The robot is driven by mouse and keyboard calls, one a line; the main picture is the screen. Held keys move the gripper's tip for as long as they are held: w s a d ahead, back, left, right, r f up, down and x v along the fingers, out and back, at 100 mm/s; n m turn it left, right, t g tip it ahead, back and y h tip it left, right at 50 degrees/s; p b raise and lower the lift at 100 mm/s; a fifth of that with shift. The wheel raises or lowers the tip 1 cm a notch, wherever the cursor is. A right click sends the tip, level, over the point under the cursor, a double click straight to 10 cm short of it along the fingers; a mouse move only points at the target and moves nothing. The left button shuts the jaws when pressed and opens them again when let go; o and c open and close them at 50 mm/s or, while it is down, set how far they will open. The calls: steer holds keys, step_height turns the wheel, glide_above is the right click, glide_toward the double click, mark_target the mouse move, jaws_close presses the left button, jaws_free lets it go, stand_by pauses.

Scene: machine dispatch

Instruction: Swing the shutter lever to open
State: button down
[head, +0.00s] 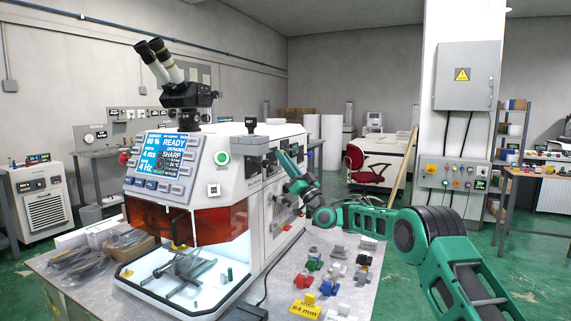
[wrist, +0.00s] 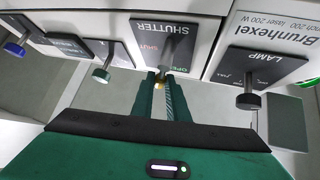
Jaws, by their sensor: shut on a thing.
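The black SHUTTER plate (wrist: 143,32) appears upside down in the wrist view, with a red SHUT mark and a green OPEN mark. A grey lever (wrist: 172,48) stands out from this plate, between the marks. My gripper (wrist: 160,84) is at the plate's edge, its green fingers shut on the lever's end. A small brass-coloured bit shows between the fingertips; the rest of the grip is hidden. In the head view my green gripper (head: 287,160) is against the right side of the white laser machine (head: 240,190), and the lever cannot be made out there.
The LAMP plate (wrist: 262,66) with a dark knob (wrist: 248,100) is close on the right in the wrist view. Another knob (wrist: 102,74) and a blue-capped knob (wrist: 15,48) are on the left. Several small coloured parts lie on the bench (head: 290,270) below.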

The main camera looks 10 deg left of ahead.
steer(key=shift+s+a+f+n+g+y, duration=0.1)
steer(key=shift+n+g+y, duration=0.7)
steer(key=shift+n, duration=0.5)
steer(key=shift+s+f+n+g+y, duration=0.1)
steer(key=shift+n+g+y, duration=0.7)
steer(key=shift+n, duration=0.5)
steer(key=shift+n+g, duration=0.3)
steer(key=shift+g, duration=0.1)
steer(key=c, duration=1.7)
jaws_free()
steer(key=shift+c, duration=0.2)
steer(key=shift+r, duration=0.1)
